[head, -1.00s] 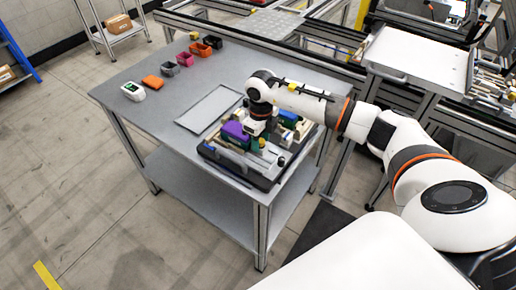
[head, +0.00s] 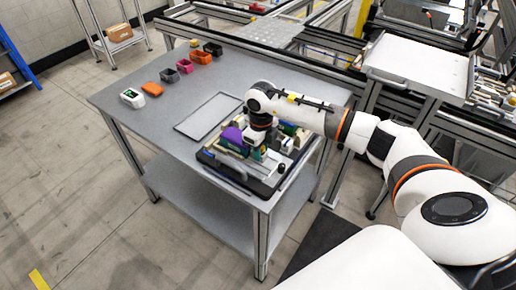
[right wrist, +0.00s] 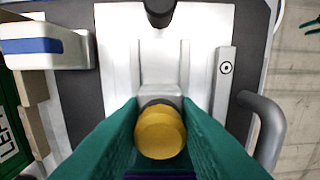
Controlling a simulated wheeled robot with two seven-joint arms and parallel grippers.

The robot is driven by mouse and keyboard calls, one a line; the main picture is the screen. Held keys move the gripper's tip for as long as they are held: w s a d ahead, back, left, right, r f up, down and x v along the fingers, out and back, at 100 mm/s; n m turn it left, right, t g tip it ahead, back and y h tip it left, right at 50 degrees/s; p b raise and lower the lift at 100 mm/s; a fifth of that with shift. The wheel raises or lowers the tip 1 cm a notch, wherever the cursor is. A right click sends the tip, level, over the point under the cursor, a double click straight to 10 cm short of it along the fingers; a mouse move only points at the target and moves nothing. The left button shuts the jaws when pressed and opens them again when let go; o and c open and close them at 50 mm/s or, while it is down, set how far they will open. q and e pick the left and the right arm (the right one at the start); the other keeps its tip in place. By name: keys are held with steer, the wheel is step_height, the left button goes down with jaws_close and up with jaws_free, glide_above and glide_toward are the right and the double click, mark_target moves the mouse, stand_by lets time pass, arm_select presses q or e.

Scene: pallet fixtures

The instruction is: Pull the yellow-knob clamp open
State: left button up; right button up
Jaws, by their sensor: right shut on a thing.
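The clamp's yellow knob (right wrist: 160,132) is between the green fingers of my right gripper (right wrist: 160,140) in the right wrist view. The fingers are shut on the knob from both sides. The clamp's grey metal body (right wrist: 158,92) runs up from the knob over a pale plate. In the head view my right gripper (head: 257,151) reaches down onto the dark pallet fixture (head: 224,170) at the near end of the table. It hides most of the clamp there. My left gripper is not in view.
A grey handle (right wrist: 268,130) lies right of the clamp, and a blue-and-white part (right wrist: 45,46) lies upper left. Small bins (head: 186,66) and an empty flat tray (head: 208,115) are further along the grey table.

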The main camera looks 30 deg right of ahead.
steer(key=shift+s+d, duration=0.1)
steer(key=shift+s, duration=0.1)
steer(key=shift+s+d, duration=0.1)
steer(key=shift+s, duration=0.2)
steer(key=shift+s+d+p, duration=0.3)
steer(key=shift+s+p, duration=0.05)
steer(key=shift+s, duration=0.35)
steer(key=o, duration=0.8)
steer(key=shift+c, duration=0.2)
steer(key=shift+w+r+p, duration=0.1)
steer(key=shift+r+p, duration=0.2)
steer(key=shift+r, duration=0.1)
step_height(320, 180, up, 7)
steer(key=p, duration=0.4)
